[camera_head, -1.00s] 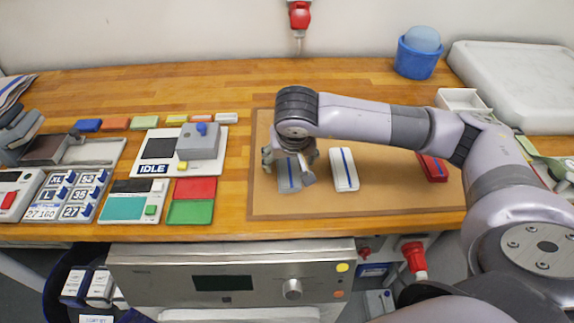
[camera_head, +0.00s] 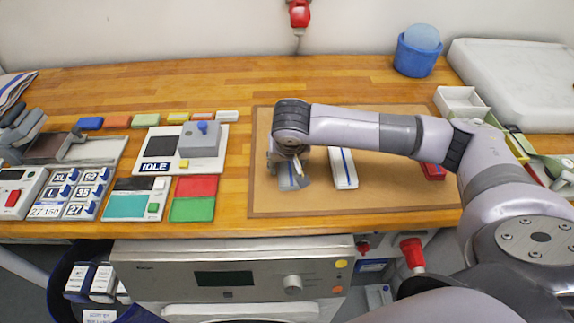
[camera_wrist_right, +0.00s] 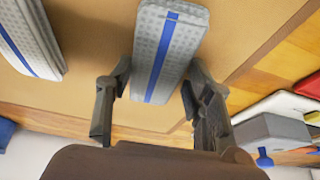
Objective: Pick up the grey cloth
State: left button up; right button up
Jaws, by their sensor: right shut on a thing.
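The grey cloth (camera_head: 289,182) lies folded on the brown mat (camera_head: 400,199), with a blue stripe along its middle. It also shows in the right wrist view (camera_wrist_right: 170,50), with its near end between the fingers. My right gripper (camera_head: 288,172) is above it in the head view, and it also shows in the right wrist view (camera_wrist_right: 153,105). Its fingers are shut on the cloth's sides. The gripper hides the cloth's far part in the head view. My left gripper is not in view.
A white cloth with a blue stripe (camera_head: 343,168) lies just right of it, and a red cloth (camera_head: 432,171) lies further right. A label device (camera_head: 154,168), red and green pads (camera_head: 194,186) and several small blocks stand to the left. A blue bucket (camera_head: 416,58) stands at the back.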

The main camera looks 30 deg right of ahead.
jog(key=c, duration=0.5)
jog(key=shift+r, duration=0.1)
